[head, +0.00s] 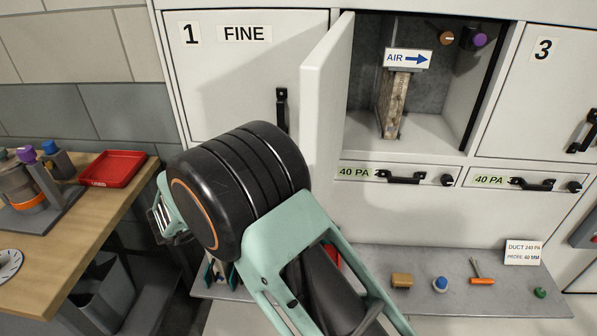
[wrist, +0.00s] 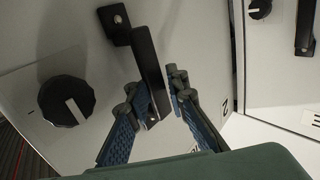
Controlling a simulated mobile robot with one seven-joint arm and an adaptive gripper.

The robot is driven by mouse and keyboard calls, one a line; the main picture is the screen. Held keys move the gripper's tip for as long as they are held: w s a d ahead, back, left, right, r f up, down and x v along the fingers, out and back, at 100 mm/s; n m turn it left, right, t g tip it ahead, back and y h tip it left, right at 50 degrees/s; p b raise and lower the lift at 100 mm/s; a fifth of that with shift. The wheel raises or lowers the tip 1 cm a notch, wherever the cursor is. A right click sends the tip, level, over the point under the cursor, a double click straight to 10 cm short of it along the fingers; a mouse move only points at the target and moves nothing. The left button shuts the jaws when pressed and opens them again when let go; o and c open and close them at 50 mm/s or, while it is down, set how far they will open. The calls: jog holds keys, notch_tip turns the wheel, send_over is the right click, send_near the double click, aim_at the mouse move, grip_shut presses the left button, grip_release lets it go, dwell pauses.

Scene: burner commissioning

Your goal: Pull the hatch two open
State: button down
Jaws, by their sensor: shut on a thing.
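Hatch two (head: 325,100) stands swung out from the cabinet, seen nearly edge-on in the head view, with its compartment (head: 365,80) open to view on the right. In the wrist view the light hatch panel (wrist: 60,45) fills the left, with part of a number label at its right edge. Its black bar handle (wrist: 148,60) runs between the blue padded fingers of my gripper (wrist: 155,90). My gripper is shut on that handle. In the head view my arm hides the handle and the fingers.
Closed hatch 1 (head: 235,75) is on the left and hatch 3 (head: 545,90) on the right. Drawers with black handles (head: 405,178) lie below. A shelf (head: 460,305) holds small items. A wooden table (head: 90,225) with a red tray (head: 113,168) stands at left.

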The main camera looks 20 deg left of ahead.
jog(key=shift+s+a+f, duration=0.2)
jog(key=shift+a, duration=0.05)
dwell(0.4)
jog(key=c, duration=2)
grip_release()
jog(key=shift+s+r, duration=0.1)
jog(key=shift+s, duration=0.05)
jog(key=shift+o, duration=0.8)
jog(key=shift+r, duration=0.1)
jog(key=v, duration=1.1)
jog(key=shift+a, duration=0.4)
jog(key=shift+s, duration=0.1)
